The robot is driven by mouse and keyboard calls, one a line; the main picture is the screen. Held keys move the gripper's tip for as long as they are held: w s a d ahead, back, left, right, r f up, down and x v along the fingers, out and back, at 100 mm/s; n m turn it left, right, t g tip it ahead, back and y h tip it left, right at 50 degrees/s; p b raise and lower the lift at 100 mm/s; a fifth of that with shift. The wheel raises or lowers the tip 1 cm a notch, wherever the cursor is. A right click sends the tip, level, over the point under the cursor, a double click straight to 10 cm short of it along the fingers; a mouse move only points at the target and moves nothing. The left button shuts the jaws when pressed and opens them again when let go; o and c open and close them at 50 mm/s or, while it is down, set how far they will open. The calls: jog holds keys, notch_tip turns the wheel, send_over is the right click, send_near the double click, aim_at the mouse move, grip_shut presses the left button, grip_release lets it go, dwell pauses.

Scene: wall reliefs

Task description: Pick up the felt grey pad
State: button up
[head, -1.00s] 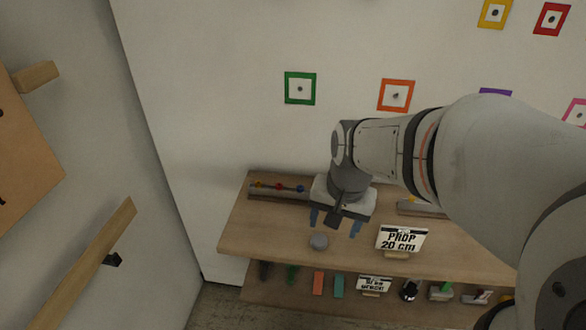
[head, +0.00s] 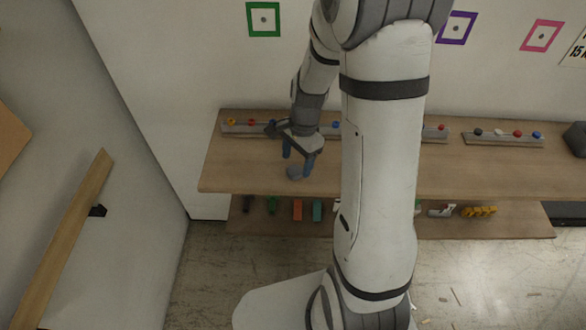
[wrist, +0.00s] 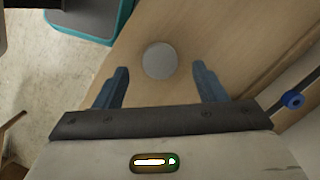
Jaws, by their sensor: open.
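The grey pad (head: 295,172) is a small round disc lying on the upper wooden shelf, near its front edge at the left. In the wrist view the pad (wrist: 160,61) shows whole, as a pale grey circle between and a little beyond the fingertips. My gripper (head: 298,162) has blue fingers, spread apart and empty, just above the pad. In the wrist view my gripper (wrist: 160,72) has one finger on either side of the pad, with a gap on both sides. I cannot tell the exact height left between fingertips and pad.
Behind the gripper, a rail with coloured knobs (head: 240,129) lies along the wall. The lower shelf (head: 270,226) holds several small items, including an orange block (head: 297,210) and a teal block (head: 317,211). A wooden ledge (head: 65,240) juts from the left wall. My arm hides the shelf's middle.

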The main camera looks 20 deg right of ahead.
aim_at(295, 172)
jog(key=shift+a+f, duration=0.15)
jog(key=shift+f, duration=1.05)
jog(key=shift+c, duration=0.5)
jog(key=c, duration=0.9)
jog(key=shift+r, duration=0.1)
jog(key=shift+c, duration=0.2)
